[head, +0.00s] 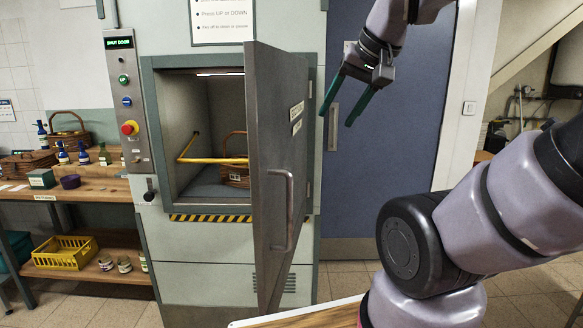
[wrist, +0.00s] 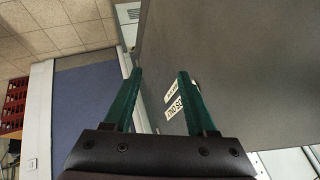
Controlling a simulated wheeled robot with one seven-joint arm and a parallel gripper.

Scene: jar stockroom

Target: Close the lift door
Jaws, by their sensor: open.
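The lift door (head: 279,150) is a grey metal panel hinged on the right side of the lift opening. It stands swung out well away from the opening, with a bar handle (head: 289,210) on its face. Inside the lift (head: 222,190) are a yellow bar across the opening and a wicker basket (head: 237,178). My gripper (head: 338,112) is open and empty, in the air to the right of the door. In the wrist view the door (wrist: 240,70) fills the right side, and the green fingers (wrist: 156,75) point along it; I cannot tell whether they touch it.
A control panel (head: 127,100) with lit "SHUT DOOR" display, buttons and a red stop knob is left of the lift. A wooden shelf (head: 95,190) with bottles and baskets stands further left. A blue door (head: 385,150) is behind my gripper. A wooden surface edge (head: 310,314) is in front.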

